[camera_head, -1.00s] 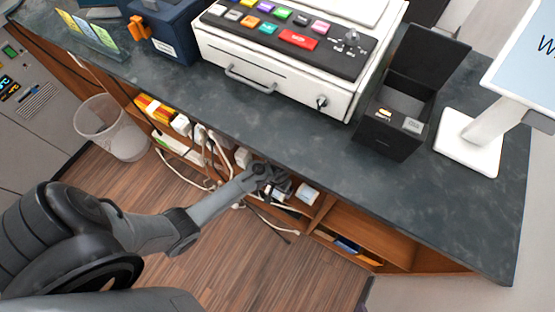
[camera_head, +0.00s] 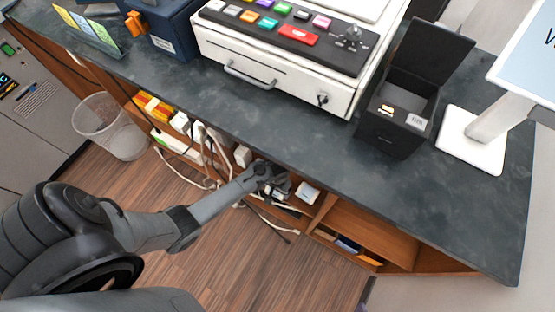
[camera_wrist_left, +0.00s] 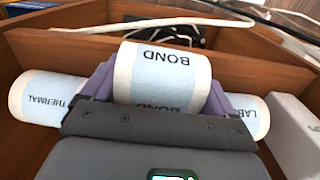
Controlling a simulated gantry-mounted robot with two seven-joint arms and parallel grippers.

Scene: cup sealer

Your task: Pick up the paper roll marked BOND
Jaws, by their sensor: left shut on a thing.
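The paper roll marked BOND (camera_wrist_left: 163,68) is white with a pale blue label band and shows in the middle of the left wrist view. My left gripper (camera_wrist_left: 160,95) is shut on it, with one purple-grey finger on each side of the roll. In the head view my left gripper (camera_head: 272,182) reaches into the open shelf under the counter, and the roll there is too small and covered to make out clearly. A roll marked THERMAL (camera_wrist_left: 42,98) lies to the left, and a roll marked LAB, its label partly hidden, (camera_wrist_left: 250,115) lies to the right. My right gripper is not in view.
Wooden shelf walls (camera_wrist_left: 230,72) stand close behind the rolls. A white box (camera_wrist_left: 295,135) is at the right. Loose cables (camera_head: 205,150) hang along the shelf. The dark counter top (camera_head: 290,130) overhangs the shelf. A waste bin (camera_head: 112,128) stands at the left.

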